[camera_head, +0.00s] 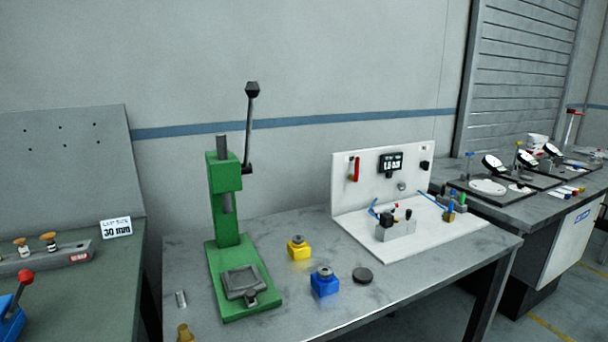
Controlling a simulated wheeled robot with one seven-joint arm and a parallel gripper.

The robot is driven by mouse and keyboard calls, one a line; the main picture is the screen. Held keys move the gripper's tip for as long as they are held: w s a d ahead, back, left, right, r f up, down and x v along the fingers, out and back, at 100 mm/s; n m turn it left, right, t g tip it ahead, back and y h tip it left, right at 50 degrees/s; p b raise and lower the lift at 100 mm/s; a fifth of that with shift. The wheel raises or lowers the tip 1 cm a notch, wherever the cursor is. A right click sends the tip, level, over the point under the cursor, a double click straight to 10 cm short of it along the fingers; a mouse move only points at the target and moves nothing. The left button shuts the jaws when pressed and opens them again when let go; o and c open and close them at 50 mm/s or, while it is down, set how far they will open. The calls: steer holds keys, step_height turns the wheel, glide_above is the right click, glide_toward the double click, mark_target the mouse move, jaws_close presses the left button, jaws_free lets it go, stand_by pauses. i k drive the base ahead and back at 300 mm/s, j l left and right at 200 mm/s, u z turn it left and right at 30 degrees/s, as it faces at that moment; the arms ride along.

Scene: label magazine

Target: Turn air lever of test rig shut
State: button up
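The test rig (440,238) is a white base with an upright white back panel, on the grey table at the centre right. A red lever (356,169) sits on the left of the panel and points roughly up and down. I take it to be the air lever; its valve body is too small to make out. A dark display (391,165) with small light digits is right of it. A grey block (396,230) with black fittings, a small red tip and blue tubing stands on the base. My gripper is not in view.
A green press (228,200) with a tall black handle stands left of the rig. A yellow block (299,249), a blue block (324,285) and a dark disc (362,275) lie in front. Another bench (510,206) with gauges adjoins at right. The table's front right is clear.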

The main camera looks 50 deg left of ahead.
mark_target(355, 179)
steer(key=u, duration=1.65)
steer(key=i+l+z, duration=0.15)
steer(key=i, duration=0.35)
steer(key=i+l+z, duration=0.15)
steer(key=i, duration=0.35)
steer(key=l, duration=0.1)
